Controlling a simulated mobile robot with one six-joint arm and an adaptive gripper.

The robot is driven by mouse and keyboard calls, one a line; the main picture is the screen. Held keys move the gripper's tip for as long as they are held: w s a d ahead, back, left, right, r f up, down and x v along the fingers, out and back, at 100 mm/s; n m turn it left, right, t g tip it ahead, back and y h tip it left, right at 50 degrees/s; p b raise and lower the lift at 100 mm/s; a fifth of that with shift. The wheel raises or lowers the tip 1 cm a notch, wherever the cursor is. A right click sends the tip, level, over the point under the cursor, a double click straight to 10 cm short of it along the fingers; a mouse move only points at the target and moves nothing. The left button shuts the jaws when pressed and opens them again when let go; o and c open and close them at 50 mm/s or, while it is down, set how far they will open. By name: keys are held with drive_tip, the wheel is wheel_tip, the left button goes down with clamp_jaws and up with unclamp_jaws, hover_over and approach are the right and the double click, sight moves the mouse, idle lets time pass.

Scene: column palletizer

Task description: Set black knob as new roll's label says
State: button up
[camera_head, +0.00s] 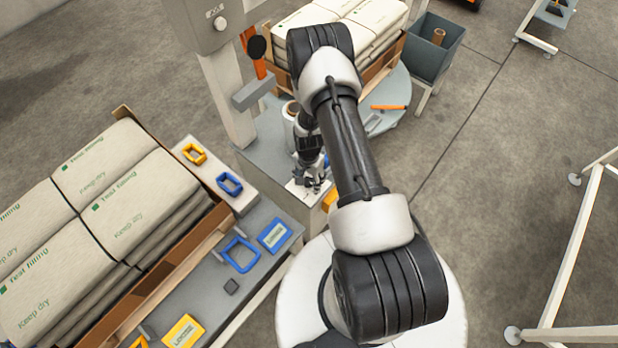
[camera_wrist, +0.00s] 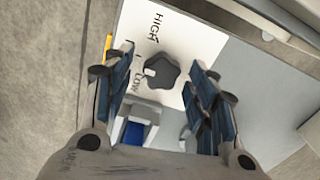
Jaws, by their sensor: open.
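The black knob (camera_wrist: 165,73) shows in the wrist view on a white plate (camera_wrist: 194,42). "HIGH" is printed at the plate's upper part and "LOW" lower down; lettering between them is partly hidden by a finger. A pale mark on the knob faces left, toward the lettering. My gripper (camera_wrist: 160,64) is open, its fingers apart on either side of the knob; I cannot tell if they touch it. In the head view my gripper (camera_head: 314,182) is over the plate. A whitish roll (camera_head: 291,110) stands behind my wrist, partly hidden; no label on it is readable.
Left is a crate (camera_head: 163,289) of stacked sacks. A grey bench beside it holds blue frames (camera_head: 240,254) and yellow frames (camera_head: 194,153). More sacks (camera_head: 361,22) are at the back, near a grey bin (camera_head: 437,62) with a brown roll.

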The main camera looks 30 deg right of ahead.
sight(309, 181)
wheel_tip(309, 181, up, 12)
idle(0.6)
idle(0.4)
